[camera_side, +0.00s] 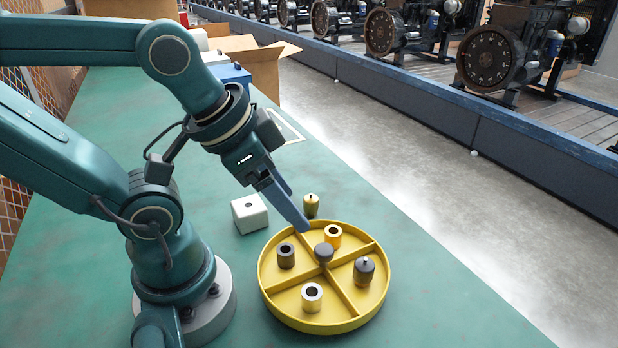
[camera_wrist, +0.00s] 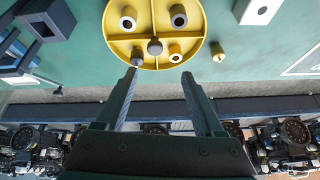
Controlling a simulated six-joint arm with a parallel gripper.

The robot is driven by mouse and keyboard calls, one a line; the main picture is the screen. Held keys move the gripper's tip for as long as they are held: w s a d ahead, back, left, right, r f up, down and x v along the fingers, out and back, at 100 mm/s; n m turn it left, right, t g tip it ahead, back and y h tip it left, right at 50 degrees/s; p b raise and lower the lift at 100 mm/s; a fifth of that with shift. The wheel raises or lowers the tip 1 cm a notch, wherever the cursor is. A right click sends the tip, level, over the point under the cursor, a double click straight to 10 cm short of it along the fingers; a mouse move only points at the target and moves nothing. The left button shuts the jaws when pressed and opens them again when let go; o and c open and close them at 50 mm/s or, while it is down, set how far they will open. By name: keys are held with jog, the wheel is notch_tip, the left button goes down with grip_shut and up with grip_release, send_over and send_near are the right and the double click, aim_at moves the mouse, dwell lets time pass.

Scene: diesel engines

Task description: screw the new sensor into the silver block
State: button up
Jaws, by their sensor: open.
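The silver block (camera_side: 250,214), pale with a round hole in its top, stands on the green bench left of the tray; it also shows at the top right of the wrist view (camera_wrist: 250,14). A dark grey sensor-like part with a small tip (camera_side: 364,271) stands in the right compartment of the yellow tray (camera_side: 335,325). A similar brass part (camera_side: 311,206) stands on the bench behind the tray. I cannot tell which is the new sensor. My gripper (camera_side: 304,227) is open and empty above the tray's back edge; its two fingers show apart in the wrist view (camera_wrist: 159,73).
The tray also holds a dark sleeve (camera_side: 286,257), a brass sleeve (camera_side: 332,237) and a pale sleeve (camera_side: 312,297), with dividers and a dark central knob (camera_side: 324,253). A blue box (camera_side: 234,76) and cardboard box (camera_side: 265,65) stand farther back. The bench front is clear.

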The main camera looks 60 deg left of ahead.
notch_tip(320, 180, up, 3)
jog(key=w+m, duration=0.2)
jog(key=m, duration=0.5)
jog(key=m+g, duration=0.6)
jog(key=m, duration=0.3)
send_over(311, 197)
notch_tip(311, 197, down, 6)
jog(key=f, duration=0.1)
jog(key=shift+f, duration=5)
jog(key=shift+c, duration=0.3)
grip_shut()
